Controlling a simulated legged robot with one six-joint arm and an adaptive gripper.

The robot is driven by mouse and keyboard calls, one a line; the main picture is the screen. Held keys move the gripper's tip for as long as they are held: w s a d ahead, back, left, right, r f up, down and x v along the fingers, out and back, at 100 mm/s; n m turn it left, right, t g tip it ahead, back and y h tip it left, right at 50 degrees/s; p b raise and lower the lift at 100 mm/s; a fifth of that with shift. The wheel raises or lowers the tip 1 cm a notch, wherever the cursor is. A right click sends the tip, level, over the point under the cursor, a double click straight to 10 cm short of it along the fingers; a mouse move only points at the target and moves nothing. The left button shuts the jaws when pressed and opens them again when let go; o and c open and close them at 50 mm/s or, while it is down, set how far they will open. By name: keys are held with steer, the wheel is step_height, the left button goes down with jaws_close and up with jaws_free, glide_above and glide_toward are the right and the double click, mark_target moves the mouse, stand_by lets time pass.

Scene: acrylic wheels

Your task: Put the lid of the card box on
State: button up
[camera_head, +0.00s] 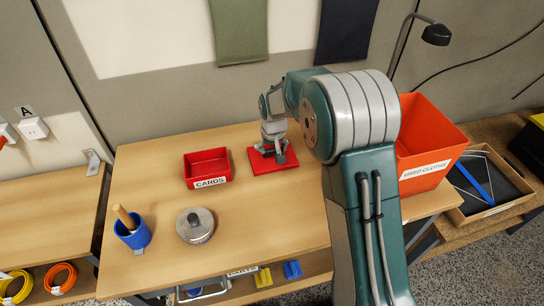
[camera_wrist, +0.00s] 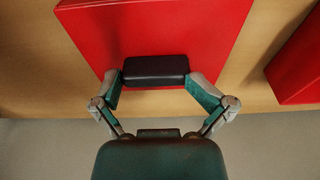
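The card box (camera_head: 208,170) is an open red tray with a CARDS label on its front, standing on the wooden table. Part of it shows at the right edge of the wrist view (camera_wrist: 300,65). Its lid, a flat red plate (camera_head: 287,166), lies right of the box on the table. In the wrist view the lid (camera_wrist: 150,30) has a dark block-shaped handle (camera_wrist: 155,71) on top. My gripper (camera_wrist: 155,80) is over the lid, its two fingertips against opposite ends of the handle. In the head view my gripper (camera_head: 271,150) hides part of the lid.
A blue cup (camera_head: 132,235) with a wooden-handled tool and a round metal tin (camera_head: 195,226) stand at the table's front left. An orange bin labelled USED CLOTHS (camera_head: 425,145) stands at the right. The table between box and tin is clear.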

mark_target(273, 159)
steer(key=shift+s+d+f, duration=0.3)
steer(key=shift+s+f, duration=0.05)
steer(key=shift+f, duration=0.15)
steer(key=shift+r, duration=0.15)
steer(key=shift+w+r, duration=0.1)
steer(key=shift+r, duration=0.1)
steer(key=r, duration=0.2)
steer(key=s+r, duration=0.1)
steer(key=r, duration=0.1)
steer(key=shift+a, duration=0.1)
jaws_close()
steer(key=s+a+r, duration=0.2)
steer(key=s+r, duration=0.6)
steer(key=s, duration=0.4)
steer(key=shift+s+a+r, duration=0.15)
steer(key=shift+s+r, duration=0.15)
steer(key=shift+r, duration=0.05)
steer(key=shift+o, duration=2.1)
jaws_free()
